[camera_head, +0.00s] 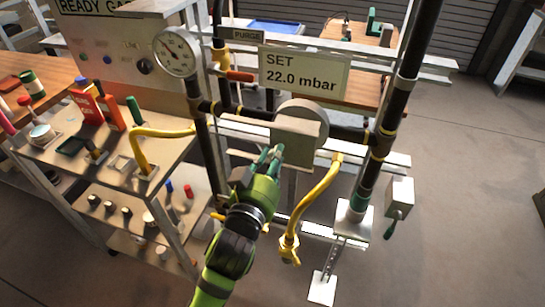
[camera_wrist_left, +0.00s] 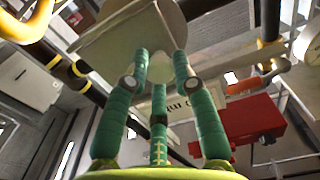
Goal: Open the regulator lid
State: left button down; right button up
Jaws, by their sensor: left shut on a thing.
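The regulator (camera_head: 307,113) is a grey round body on the dark pipework, below the "SET 22.0 mbar" sign. Its lid (camera_head: 297,138) is a flat grey plate in front of the round body. My left gripper (camera_head: 271,158) has green fingers and reaches up to the lid's lower left edge. In the left wrist view the lid (camera_wrist_left: 128,42) fills the upper middle, and my left gripper (camera_wrist_left: 160,68) is shut on its lower part, with a pale rounded piece between the fingertips. The exact contact is partly hidden by the fingers. My right gripper is not in view.
A pressure gauge (camera_head: 176,53) and the set sign (camera_head: 303,75) are above the regulator. A yellow hose (camera_head: 316,205) hangs to the right of my left arm. A bench (camera_head: 105,160) with tools stands at the left. Bare floor (camera_head: 460,200) lies to the right.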

pick_arm(q)
jog(key=shift+r, duration=0.15)
jog(key=w+a+p, duration=0.3)
jog(key=a, duration=0.6)
jog(key=shift+r, duration=0.2)
jog(key=c, duration=1)
grip_release()
jog(key=shift+f, duration=0.1)
jog(key=shift+s+f, duration=0.1)
